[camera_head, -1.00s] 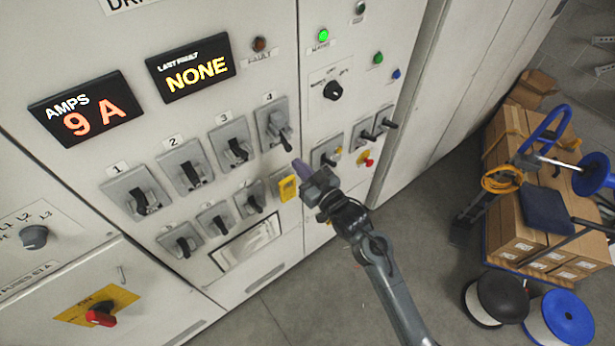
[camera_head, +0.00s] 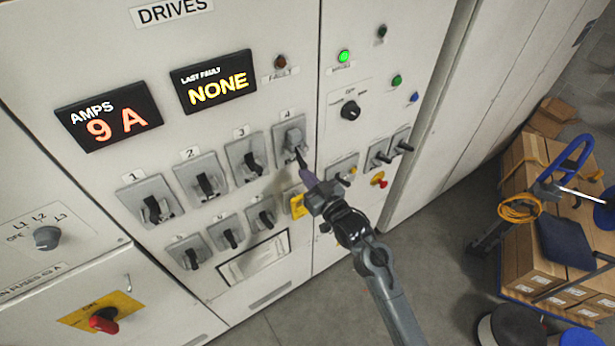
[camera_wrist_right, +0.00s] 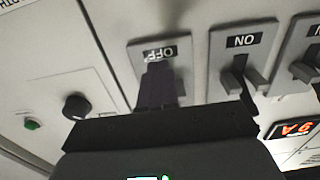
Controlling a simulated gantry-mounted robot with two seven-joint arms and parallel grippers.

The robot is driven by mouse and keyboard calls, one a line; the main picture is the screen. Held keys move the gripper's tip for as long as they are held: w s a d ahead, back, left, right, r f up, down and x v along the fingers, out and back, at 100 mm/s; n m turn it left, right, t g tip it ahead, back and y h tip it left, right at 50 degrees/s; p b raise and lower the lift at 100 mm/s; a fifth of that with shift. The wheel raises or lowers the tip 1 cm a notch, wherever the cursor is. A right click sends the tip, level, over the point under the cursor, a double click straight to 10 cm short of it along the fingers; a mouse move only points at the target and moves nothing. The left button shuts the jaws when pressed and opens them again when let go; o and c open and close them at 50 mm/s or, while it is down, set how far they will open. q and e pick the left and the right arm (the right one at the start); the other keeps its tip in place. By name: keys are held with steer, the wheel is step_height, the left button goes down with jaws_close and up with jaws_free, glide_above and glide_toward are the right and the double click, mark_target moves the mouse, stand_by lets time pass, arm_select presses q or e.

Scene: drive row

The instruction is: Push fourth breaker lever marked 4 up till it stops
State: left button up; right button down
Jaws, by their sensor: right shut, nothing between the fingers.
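The fourth breaker (camera_head: 290,133), marked 4, is at the right end of the upper row of grey breakers on the cabinet. Its dark lever (camera_head: 298,153) sticks out and slants downward. My right gripper (camera_head: 307,177) is shut and empty, with its purple fingertips just below the lever's end; I cannot tell whether they touch. In the right wrist view, which looks upside down, the shut fingers (camera_wrist_right: 157,86) stand in front of breaker 4's plate (camera_wrist_right: 178,52). An OFF label shows there, and the fingers hide most of the lever. My left gripper is not in view.
Breaker 3 (camera_head: 240,150) sits close to the left of breaker 4 and shows ON in the wrist view. A row of smaller levers and a yellow tag (camera_head: 297,203) lie below. A black knob (camera_head: 350,110) is to the right. Boxes on a cart (camera_head: 530,240) stand farther right.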

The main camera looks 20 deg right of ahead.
steer(key=shift+r+p, duration=0.5)
steer(key=shift+f, duration=0.2)
steer(key=shift+f+b, duration=0.6)
steer(key=shift+f, duration=0.3)
steer(key=shift+s, duration=0.1)
steer(key=p+v, duration=0.4)
steer(key=v, duration=0.2)
steer(key=shift+s+d, duration=0.15)
steer(key=shift+s, duration=0.25)
stand_by(0.4)
